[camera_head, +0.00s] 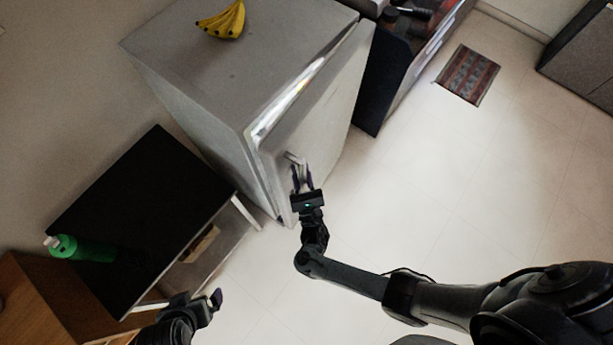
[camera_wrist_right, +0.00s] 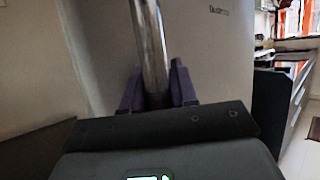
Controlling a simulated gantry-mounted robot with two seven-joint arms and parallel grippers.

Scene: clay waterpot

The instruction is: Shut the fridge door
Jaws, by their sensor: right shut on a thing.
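The grey fridge (camera_head: 215,85) stands at the upper middle of the head view. Its door (camera_head: 325,115) is slightly ajar, with a lit gap showing along the top edge. My right gripper (camera_head: 301,178) is at the front of the door, shut on the door handle (camera_head: 294,158). In the right wrist view the metal handle (camera_wrist_right: 151,50) runs between the purple fingers (camera_wrist_right: 157,88), with the door face (camera_wrist_right: 205,50) behind. My left gripper (camera_head: 211,302) is low in the head view, apart from the fridge, near the black table; its fingers are too unclear to read.
Yellow bananas (camera_head: 222,20) lie on top of the fridge. A black table (camera_head: 140,215) with a green bottle (camera_head: 85,248) stands left of it. A dark counter (camera_head: 385,80) is close to the door's right side. A striped mat (camera_head: 467,75) lies on otherwise clear floor.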

